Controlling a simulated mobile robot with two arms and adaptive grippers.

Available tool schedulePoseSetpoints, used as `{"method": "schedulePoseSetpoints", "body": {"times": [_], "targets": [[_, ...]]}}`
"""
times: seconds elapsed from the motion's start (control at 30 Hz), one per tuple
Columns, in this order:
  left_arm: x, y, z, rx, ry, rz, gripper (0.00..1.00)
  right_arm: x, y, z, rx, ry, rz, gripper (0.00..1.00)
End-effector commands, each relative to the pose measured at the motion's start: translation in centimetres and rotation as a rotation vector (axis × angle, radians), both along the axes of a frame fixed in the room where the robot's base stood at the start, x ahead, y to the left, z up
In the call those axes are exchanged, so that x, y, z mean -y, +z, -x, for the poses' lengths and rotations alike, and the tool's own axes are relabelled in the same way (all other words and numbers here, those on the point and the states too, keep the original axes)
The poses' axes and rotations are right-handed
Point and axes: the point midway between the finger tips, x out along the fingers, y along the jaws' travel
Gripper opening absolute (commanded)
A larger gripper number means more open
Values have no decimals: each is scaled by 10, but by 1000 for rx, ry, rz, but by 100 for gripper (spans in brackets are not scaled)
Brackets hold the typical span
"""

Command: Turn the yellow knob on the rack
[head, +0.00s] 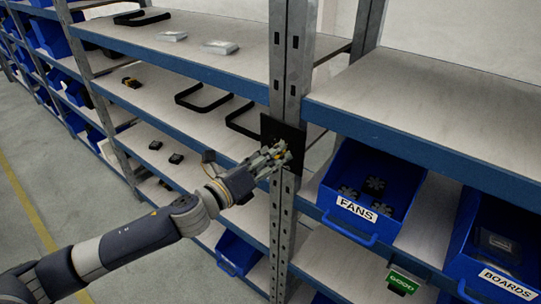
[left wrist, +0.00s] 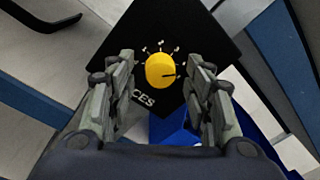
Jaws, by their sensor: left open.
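The yellow knob (left wrist: 160,70) sits on a black panel (left wrist: 190,40) with white tick marks around it and a dark pointer line toward the right. In the head view the black panel (head: 292,136) is fixed on the rack's upright post, and the knob is mostly hidden behind my gripper. My left gripper (head: 277,157) is in front of the panel. In the left wrist view its two fingers (left wrist: 160,92) are open, one on each side of the knob, with gaps between them and it. My right gripper is not in view.
A blue bin labelled FANS (head: 336,222) stands right of the post, and a blue BOARDS bin (head: 478,270) lies farther right. Black handles (head: 203,97) lie on the shelf left of the post. The metal post (head: 284,230) and blue shelf edges (head: 400,146) are close to my gripper.

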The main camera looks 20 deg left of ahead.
Motion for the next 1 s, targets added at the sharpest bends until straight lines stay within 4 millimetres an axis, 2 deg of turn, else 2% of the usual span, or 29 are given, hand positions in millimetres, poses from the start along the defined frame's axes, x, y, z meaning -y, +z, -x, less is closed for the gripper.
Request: {"method": "schedulePoseSetpoints", "body": {"times": [0.03, 0.07, 0.23, 0.67, 1.0], "targets": [[0, 0, 0, 0, 0, 0, 47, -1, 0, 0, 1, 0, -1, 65], [0, 0, 0, 0, 0, 0, 42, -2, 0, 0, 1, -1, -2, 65], [0, 0, 0, 0, 0, 0, 4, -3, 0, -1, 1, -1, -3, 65], [0, 0, 0, -18, 2, 49, 3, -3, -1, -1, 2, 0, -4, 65], [0, -1, 0, -99, 2, 276, 3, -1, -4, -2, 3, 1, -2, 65]]}}
